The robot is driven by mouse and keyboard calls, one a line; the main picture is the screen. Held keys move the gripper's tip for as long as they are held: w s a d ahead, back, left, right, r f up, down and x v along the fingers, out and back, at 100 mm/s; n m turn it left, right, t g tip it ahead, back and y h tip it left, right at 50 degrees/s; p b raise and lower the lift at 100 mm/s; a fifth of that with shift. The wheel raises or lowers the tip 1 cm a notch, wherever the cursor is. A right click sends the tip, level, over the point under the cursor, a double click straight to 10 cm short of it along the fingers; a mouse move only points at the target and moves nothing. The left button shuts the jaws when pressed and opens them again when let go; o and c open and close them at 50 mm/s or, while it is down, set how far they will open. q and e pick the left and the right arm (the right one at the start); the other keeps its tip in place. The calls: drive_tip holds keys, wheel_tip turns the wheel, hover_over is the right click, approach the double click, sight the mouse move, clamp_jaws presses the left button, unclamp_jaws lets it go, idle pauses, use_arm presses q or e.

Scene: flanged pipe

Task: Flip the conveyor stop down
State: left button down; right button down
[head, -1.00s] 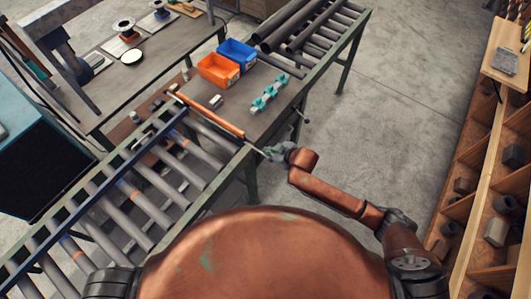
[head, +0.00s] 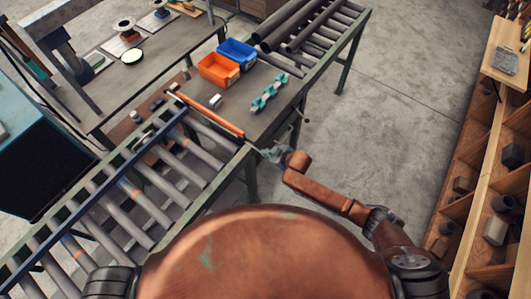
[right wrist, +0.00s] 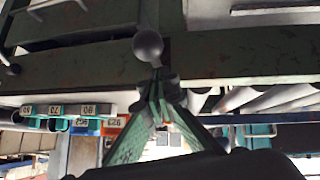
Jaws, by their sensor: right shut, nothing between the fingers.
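The conveyor stop appears as an orange bar (head: 208,114) across the roller conveyor, beside the grey table plate. A thin pale rod (head: 254,147) reaches from near the bar's right end toward my right gripper (head: 271,154). In the right wrist view, a dark ball knob (right wrist: 148,45) stands just beyond the tips of my right gripper (right wrist: 160,78). The fingers are closed together with nothing between them. I cannot tell whether they touch the knob. My left gripper is out of view.
The roller conveyor's green side rail (head: 205,200) runs below the gripper. An orange bin (head: 218,69), a blue bin (head: 237,53) and a teal rack (head: 268,94) stand on the plate. Wooden shelves (head: 480,170) line the right side. Open floor (head: 390,90) lies between.

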wheel_tip(320, 180, down, 7)
drive_tip(key=b, duration=0.3)
drive_tip(key=shift+s+r, duration=0.15)
drive_tip(key=shift+r, duration=0.05)
drive_tip(key=shift+d, duration=0.1)
drive_tip(key=s+d+r+p, duration=0.1)
drive_tip(key=s+d+r, duration=0.1)
drive_tip(key=r, duration=0.3)
drive_tip(key=s+d+r+p, duration=0.2)
drive_tip(key=s+r, duration=0.1)
drive_tip(key=r, duration=0.3)
drive_tip(key=shift+s+r, duration=0.2)
drive_tip(key=shift+s, duration=0.1)
drive_tip(key=shift+d, duration=0.1)
